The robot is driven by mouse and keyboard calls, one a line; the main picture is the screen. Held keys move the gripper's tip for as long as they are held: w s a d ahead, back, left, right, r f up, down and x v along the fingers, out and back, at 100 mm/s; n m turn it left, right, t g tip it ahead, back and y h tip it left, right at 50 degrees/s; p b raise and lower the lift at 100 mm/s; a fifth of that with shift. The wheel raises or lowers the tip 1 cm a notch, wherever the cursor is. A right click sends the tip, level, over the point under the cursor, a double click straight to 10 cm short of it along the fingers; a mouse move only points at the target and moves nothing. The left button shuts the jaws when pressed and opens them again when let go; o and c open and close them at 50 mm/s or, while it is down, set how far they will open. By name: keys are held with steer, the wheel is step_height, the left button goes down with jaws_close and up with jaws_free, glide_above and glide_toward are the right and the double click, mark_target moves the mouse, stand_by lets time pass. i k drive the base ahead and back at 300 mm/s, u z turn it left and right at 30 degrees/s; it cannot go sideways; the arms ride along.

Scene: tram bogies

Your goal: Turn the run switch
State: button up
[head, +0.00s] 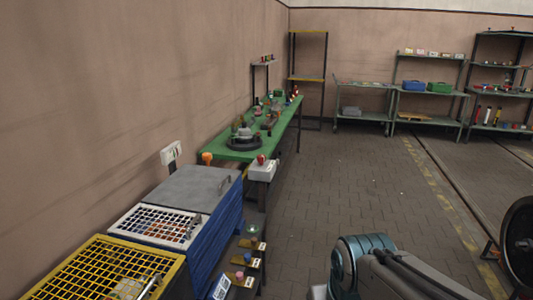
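No part in view is marked clearly as the run switch. A white box (262,171) with a small red knob (261,159) on top sits at the near end of the green bench. A white wall box (171,153) is fixed to the left wall above the blue cabinet; its details are too small to read. I cannot tell which of these, if either, carries the run switch. Part of my own arm shows at the bottom right, over the floor and well apart from both boxes. My gripper is not in view.
A blue cabinet (228,219) with a grey lid (190,187) and a yellow-framed grid (95,270) line the left wall. The green bench (289,122) holds several small items. Shelves (428,91) stand at the back. The paved floor (345,180) in the middle is clear.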

mark_target(261, 158)
steer(key=z, duration=0.65)
steer(key=i, duration=3)
steer(key=u, duration=1.05)
steer(key=i, duration=0.5)
steer(key=u, duration=0.35)
